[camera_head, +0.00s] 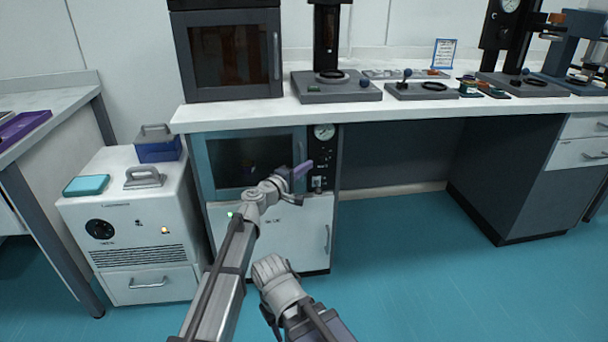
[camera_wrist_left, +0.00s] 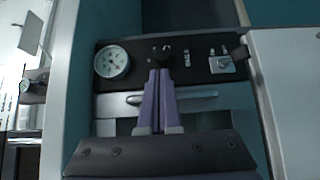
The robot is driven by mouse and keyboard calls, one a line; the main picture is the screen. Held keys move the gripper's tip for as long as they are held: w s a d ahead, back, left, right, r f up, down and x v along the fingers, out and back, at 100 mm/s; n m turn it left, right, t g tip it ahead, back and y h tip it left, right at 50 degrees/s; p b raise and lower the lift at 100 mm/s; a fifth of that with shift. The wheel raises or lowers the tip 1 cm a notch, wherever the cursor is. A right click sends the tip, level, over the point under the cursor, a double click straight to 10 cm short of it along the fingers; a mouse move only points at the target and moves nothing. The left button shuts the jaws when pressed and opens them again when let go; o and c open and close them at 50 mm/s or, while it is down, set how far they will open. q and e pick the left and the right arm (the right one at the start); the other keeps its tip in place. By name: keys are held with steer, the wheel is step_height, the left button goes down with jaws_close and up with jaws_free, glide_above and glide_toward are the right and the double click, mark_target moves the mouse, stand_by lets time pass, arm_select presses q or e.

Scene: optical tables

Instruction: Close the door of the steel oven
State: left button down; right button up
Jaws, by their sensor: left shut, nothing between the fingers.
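The steel oven (camera_head: 201,165) sits under the counter, with a dark window in its door (camera_head: 240,162) and a black control panel (camera_head: 322,180) at its right. The door looks shut or nearly so; a small gap cannot be ruled out. My left gripper (camera_head: 303,170) is at the door's right edge, by the panel, its purple fingers together and empty. The left wrist view shows the shut fingers (camera_wrist_left: 160,85) in front of a silver bar (camera_wrist_left: 205,99), seemingly the door handle. Contact cannot be told. The panel's gauge (camera_wrist_left: 112,62) is beside them.
A white cabinet door (camera_head: 290,235) is below the oven. A second dark oven (camera_head: 230,90) sits on the counter (camera_head: 400,112) above. The blue floor (camera_head: 420,260) at right is clear.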

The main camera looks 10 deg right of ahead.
arm_select(q)
steer(key=shift+w, duration=0.3)
stand_by(0.4)
